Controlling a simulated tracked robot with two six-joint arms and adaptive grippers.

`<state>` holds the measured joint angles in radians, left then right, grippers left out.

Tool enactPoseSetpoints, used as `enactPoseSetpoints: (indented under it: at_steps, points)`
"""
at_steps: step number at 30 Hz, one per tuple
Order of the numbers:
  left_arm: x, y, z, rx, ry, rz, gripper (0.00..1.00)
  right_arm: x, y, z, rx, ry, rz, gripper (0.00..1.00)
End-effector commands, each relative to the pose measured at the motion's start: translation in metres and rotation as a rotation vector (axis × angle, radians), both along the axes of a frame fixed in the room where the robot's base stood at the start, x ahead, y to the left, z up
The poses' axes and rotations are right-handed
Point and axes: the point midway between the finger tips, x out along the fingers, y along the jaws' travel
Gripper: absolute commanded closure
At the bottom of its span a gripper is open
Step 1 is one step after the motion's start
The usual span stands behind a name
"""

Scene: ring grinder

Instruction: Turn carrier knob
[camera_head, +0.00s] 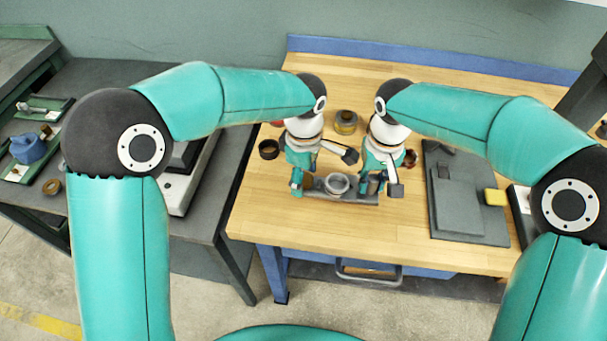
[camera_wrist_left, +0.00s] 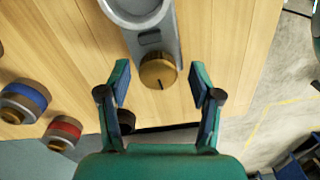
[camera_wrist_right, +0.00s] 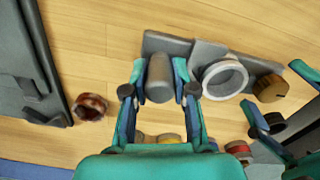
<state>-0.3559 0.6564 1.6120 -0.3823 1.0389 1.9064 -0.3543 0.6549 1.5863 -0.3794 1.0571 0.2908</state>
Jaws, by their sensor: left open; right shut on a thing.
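The carrier (camera_head: 350,199) is a grey bar near the table's front edge with a pale round ring seat (camera_head: 337,183) in its middle. At its left end is a brass knob (camera_wrist_left: 157,73) with a dark index line; it also shows in the right wrist view (camera_wrist_right: 270,88). My left gripper (camera_wrist_left: 160,67) is open, with its fingers apart on either side of the knob; I see gaps on both sides. At the carrier's other end stands a grey cylinder (camera_wrist_right: 160,80). My right gripper (camera_wrist_right: 159,67) is shut on this cylinder. In the head view the grippers partly hide both ends.
A dark ring (camera_head: 269,149) lies left of the carrier and a yellow-banded jar (camera_head: 346,121) stands behind. A reddish-brown ring (camera_wrist_right: 90,106) lies near the grey panel (camera_head: 465,212), which has a yellow block (camera_head: 494,197). Blue-banded (camera_wrist_left: 25,101) and red-banded (camera_wrist_left: 62,132) jars stand nearby.

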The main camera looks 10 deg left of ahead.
Motion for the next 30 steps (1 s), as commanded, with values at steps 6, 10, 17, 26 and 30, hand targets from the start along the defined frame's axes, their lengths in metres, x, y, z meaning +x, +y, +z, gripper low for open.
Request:
enactPoseSetpoints:
  at_steps: [6,10,17,26,30]
  points:
    - [0.001,0.0,0.005,-0.001,-0.005,0.0,0.36,0.0,0.0,0.0,0.0,0.0,0.0,1.0]
    - [0.002,-0.001,0.019,-0.002,-0.007,0.001,0.36,0.0,0.0,0.0,0.001,0.0,0.0,1.0]
    - [0.002,-0.001,0.063,-0.003,-0.008,0.0,0.36,0.0,0.0,0.0,0.001,0.001,0.001,1.0]
    - [0.002,-0.001,0.11,-0.002,-0.003,0.0,0.36,0.0,0.0,0.0,0.001,0.001,0.001,1.0]
    - [0.001,0.0,0.118,-0.001,-0.001,-0.001,0.36,-0.001,0.0,0.0,0.001,0.001,0.001,1.0]
